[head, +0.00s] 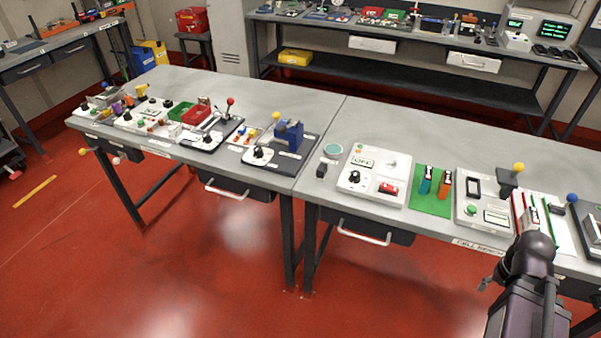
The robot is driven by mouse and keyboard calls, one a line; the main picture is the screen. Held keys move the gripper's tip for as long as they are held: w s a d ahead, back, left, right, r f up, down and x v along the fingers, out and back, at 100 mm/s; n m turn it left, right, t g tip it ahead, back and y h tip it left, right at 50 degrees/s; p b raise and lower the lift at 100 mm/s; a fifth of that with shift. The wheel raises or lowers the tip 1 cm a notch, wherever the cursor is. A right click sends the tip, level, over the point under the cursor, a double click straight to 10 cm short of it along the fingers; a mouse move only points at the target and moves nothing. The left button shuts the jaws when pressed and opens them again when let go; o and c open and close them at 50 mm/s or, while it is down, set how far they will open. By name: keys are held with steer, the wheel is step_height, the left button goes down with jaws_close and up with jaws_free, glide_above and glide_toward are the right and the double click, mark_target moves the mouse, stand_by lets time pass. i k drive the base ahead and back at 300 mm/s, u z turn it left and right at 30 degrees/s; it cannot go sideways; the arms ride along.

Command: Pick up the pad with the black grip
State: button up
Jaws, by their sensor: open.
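I cannot tell for sure which thing is the pad with the black grip. A small black block (321,170) lies at the left end of the right-hand bench, in front of a round teal-topped piece (333,150). It may be the pad, but it is too small to make out a grip. My arm comes in at the lower right, in front of the bench edge. Part of my gripper (489,282) shows there, open, with nothing visible in it and well away from the black block. The rest of it is hidden behind my arm.
A white panel (373,174) stands right of the block, then a green mat (431,203) with a teal and an orange piece, and another white device (484,203). The left bench (200,90) holds levers and bins.

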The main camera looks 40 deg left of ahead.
mark_target(322, 171)
steer(key=u, duration=1.3)
steer(key=k, duration=0.95)
steer(key=i, duration=0.7)
